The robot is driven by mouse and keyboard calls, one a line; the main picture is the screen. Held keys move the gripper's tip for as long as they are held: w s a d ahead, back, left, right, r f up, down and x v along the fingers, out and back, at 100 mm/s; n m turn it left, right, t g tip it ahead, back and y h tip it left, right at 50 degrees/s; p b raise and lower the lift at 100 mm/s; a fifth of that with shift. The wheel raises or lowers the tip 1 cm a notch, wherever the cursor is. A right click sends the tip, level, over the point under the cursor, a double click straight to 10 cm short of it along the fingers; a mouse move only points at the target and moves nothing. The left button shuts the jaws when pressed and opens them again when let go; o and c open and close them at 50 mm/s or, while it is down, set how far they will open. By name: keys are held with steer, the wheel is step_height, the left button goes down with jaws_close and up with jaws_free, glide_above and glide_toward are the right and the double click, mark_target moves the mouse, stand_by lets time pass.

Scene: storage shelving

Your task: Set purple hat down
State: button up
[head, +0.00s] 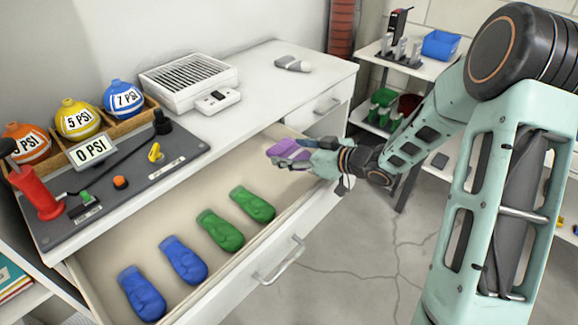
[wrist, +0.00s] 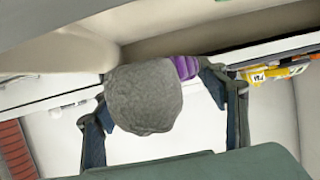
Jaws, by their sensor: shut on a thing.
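The purple hat (head: 286,148) is held in my gripper (head: 290,158), above the right end of the open drawer (head: 110,262). In the wrist view, a purple patch of the hat (wrist: 186,67) shows by the right finger of my gripper (wrist: 158,85). A grey rounded mass (wrist: 145,98) fills most of the space between the fingers there; I cannot tell whether it is part of the hat. Two blue items (head: 183,260) and two green items (head: 220,230) lie in a row in the drawer. Bare drawer floor shows beyond the green ones.
The drawer's front wall and handle (head: 280,262) are below my gripper. The counter (head: 270,85) above holds a vented white box (head: 188,78), a grey-and-white item (head: 292,63) and a board with PSI-marked balls (head: 77,118). A side shelf (head: 390,62) with bins stands behind at right.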

steer(key=shift+w+a+f, duration=0.15)
steer(key=shift+f, duration=0.05)
steer(key=f, duration=0.1)
steer(key=f+b, duration=0.1)
steer(key=f, duration=0.1)
steer(key=shift+w+a+f+b, duration=0.1)
steer(key=shift+a+f+b, duration=0.15)
steer(key=shift+f+b, duration=0.1)
steer(key=shift+r, duration=0.1)
steer(key=shift+f, duration=0.65)
steer(key=o, duration=1.3)
steer(key=shift+c, duration=0.2)
steer(key=shift+r, duration=0.1)
